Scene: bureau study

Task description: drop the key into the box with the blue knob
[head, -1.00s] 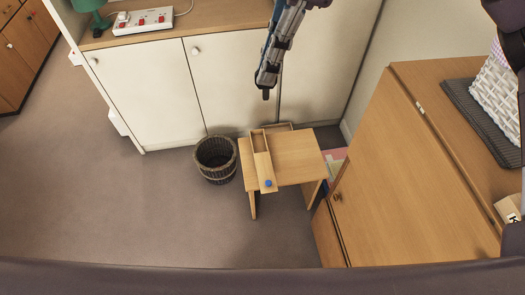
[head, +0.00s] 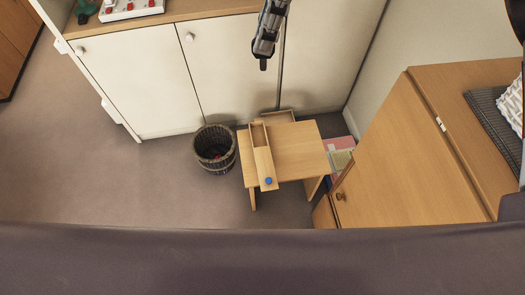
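A narrow wooden box (head: 257,134) lies on a small wooden table (head: 305,150). Its lid (head: 264,163) carries a blue knob (head: 268,181) and is slid toward the table's front edge, leaving the far end of the box open. My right gripper (head: 263,64) points down at the top centre, apart from the box in the picture. It is seen edge-on and small, so I cannot tell whether its fingers are open or hold anything. I do not see the key. My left gripper is not in view.
Another open wooden compartment (head: 279,117) shows at the table's far edge. White cabinets (head: 140,85) are behind. A wooden cabinet (head: 415,150) stands to the right. Floor at left is clear.

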